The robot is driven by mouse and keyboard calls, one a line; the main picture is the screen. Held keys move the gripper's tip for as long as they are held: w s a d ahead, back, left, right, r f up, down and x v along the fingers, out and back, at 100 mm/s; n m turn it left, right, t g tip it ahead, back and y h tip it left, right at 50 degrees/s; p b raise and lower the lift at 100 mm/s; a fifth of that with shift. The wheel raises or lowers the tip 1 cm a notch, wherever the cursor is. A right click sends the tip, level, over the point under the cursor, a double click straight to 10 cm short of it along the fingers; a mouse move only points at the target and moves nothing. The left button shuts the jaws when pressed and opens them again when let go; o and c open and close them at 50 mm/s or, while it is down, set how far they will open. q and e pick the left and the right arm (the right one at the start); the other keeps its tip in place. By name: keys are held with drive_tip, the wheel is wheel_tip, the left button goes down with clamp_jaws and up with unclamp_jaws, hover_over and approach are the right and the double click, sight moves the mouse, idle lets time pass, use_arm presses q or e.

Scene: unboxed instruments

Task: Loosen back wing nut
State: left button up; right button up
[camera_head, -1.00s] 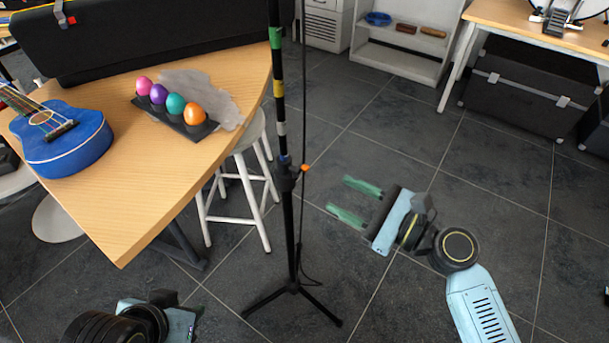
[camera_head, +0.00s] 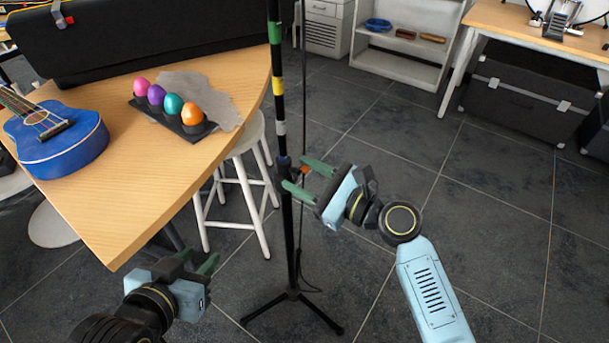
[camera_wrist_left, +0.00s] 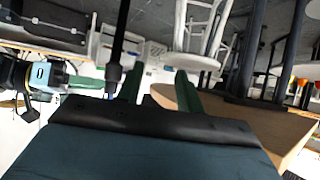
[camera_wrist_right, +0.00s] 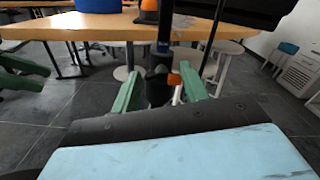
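A black stand (camera_head: 294,230) with coloured bands rises from a tripod foot on the floor. An orange wing nut (camera_head: 304,169) sits at its collar; orange also shows in the right wrist view (camera_wrist_right: 174,80). My right gripper (camera_head: 294,173) is open at the collar, its green fingers either side of it in the right wrist view (camera_wrist_right: 160,82). I cannot tell whether they touch it. My left gripper (camera_head: 198,259) is open and empty, low near the table corner. Its fingers (camera_wrist_left: 158,86) show in the left wrist view, with the stand beyond. No other wing nut is discernible.
A wooden table (camera_head: 150,200) at left holds a blue ukulele (camera_head: 60,140), coloured egg shakers (camera_head: 172,104) on a black holder, and a black case (camera_head: 140,40). A white stool (camera_head: 235,190) stands behind the stand. The floor to the right (camera_head: 480,230) is clear.

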drive_tip(key=c, duration=0.6)
